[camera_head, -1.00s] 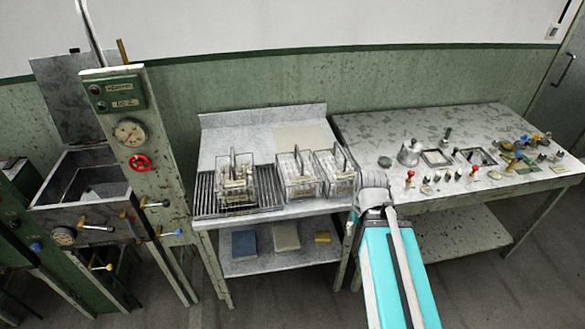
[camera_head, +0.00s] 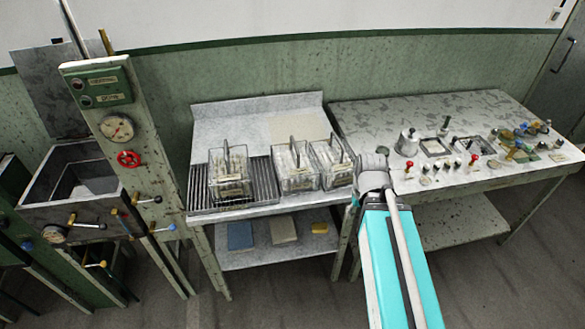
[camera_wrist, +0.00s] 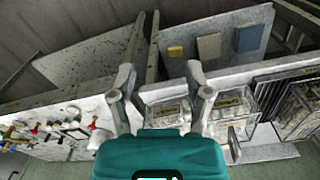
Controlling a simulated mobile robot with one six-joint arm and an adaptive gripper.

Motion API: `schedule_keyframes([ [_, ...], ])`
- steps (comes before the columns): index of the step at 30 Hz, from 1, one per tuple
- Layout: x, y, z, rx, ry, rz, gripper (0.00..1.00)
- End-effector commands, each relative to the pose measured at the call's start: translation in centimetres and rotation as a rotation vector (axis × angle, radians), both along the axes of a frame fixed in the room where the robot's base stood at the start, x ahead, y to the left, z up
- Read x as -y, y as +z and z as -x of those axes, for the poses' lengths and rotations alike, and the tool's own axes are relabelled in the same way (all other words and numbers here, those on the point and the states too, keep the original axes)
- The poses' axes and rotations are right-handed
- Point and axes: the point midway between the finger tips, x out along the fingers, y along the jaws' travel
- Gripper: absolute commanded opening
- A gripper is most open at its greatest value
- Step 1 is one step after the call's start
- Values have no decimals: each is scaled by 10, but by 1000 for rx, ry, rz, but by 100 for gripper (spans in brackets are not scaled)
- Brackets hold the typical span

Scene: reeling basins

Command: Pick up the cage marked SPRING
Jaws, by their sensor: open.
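Three clear cages with upright handles stand on the grey stand: a left cage (camera_head: 230,178) on the slatted rack, a middle cage (camera_head: 294,168) and a right cage (camera_head: 332,163) beside it. Pale plates on their fronts show in the wrist view on the near cage (camera_wrist: 168,112), the middle one (camera_wrist: 233,106) and the far one (camera_wrist: 297,108). The lettering is too small to read, so I cannot tell which is marked SPRING. My gripper (camera_wrist: 159,72) is open and empty, its fingers apart near the right cage. In the head view my arm's end hides the fingers.
A slatted rack (camera_head: 266,183) lies on the stand. Its lower shelf holds a blue block (camera_head: 240,235), a beige block (camera_head: 283,230) and a yellow one (camera_head: 320,228). A table (camera_head: 375,112) with small knobs and tools stands right. A gauge panel (camera_head: 112,150) stands left.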

Motion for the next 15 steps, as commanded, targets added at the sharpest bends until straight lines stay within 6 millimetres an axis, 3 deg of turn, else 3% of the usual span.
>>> schedule_keyframes([
  [7,-3,-10,-26,3,-111,85,64],
  [15,-32,-22,-78,79,-361,274,64],
])
